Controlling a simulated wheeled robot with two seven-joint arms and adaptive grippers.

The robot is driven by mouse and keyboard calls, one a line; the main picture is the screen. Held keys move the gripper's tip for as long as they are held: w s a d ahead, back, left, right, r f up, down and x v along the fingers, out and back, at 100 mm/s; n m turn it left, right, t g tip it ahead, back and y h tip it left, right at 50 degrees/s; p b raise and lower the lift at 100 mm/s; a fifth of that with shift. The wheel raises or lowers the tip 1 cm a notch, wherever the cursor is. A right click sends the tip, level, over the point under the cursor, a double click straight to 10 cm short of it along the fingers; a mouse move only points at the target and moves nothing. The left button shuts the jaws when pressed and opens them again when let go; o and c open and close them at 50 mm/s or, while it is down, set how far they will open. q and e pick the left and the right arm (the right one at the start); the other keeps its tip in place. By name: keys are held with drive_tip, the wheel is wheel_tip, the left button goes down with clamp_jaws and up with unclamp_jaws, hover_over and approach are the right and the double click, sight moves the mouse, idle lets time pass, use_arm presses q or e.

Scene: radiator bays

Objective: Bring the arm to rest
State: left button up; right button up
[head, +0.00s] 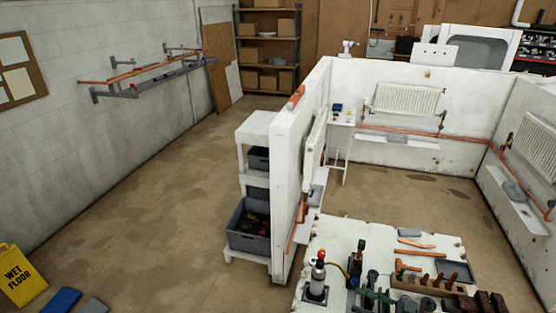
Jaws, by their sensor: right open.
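Neither of my arms nor either gripper can be made out in the head view. A workbench (335,232) with a worn white top stands at the bottom right, cut off by the lower edge of the picture. On it stand a gas torch bottle (318,272) with a yellow hose, several dark and green tools (372,290), and a wooden rack (408,283) of upright tools. An orange-handled hammer (403,266) and a grey tray (456,271) lie farther right.
A white partition wall (290,165) stands at centre. Radiators (408,99) and copper pipes line the bay walls. A shelf stand with a grey crate (240,238) is left of the partition. A yellow wet-floor sign (22,275) stands at lower left. The left floor is mostly clear.

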drive_tip(key=w+a+f+m+t+h, duration=0.3)
drive_tip(key=w+f+m+t+h, duration=0.1)
drive_tip(key=f+m+t+h, duration=0.3)
drive_tip(key=s+d+f+m+g+h, duration=0.35)
drive_tip(key=s+d+h, duration=0.25)
drive_tip(key=s+h, duration=0.25)
drive_tip(key=s+d+f+m+g+h, duration=0.15)
drive_tip(key=s+g, duration=0.25)
drive_tip(key=s, duration=0.8)
drive_tip(key=s+d+f+m+g, duration=0.1)
drive_tip(key=s+d+f+g, duration=0.15)
drive_tip(key=s, duration=0.95)
wheel_tip(320, 180, down, 36)
drive_tip(key=s+a+g+b, duration=0.1)
drive_tip(key=s+g+b, duration=0.1)
drive_tip(key=b, duration=0.4)
use_arm(q)
wheel_tip(320, 180, down, 11)
drive_tip(key=s+b, duration=0.1)
drive_tip(key=b, duration=0.3)
drive_tip(key=shift+s+r, duration=0.2)
use_arm(e)
drive_tip(key=s+f+n+g, duration=0.1)
drive_tip(key=s+f, duration=1.8)
drive_tip(key=f, duration=0.2)
drive_tip(key=shift+s+f, duration=0.35)
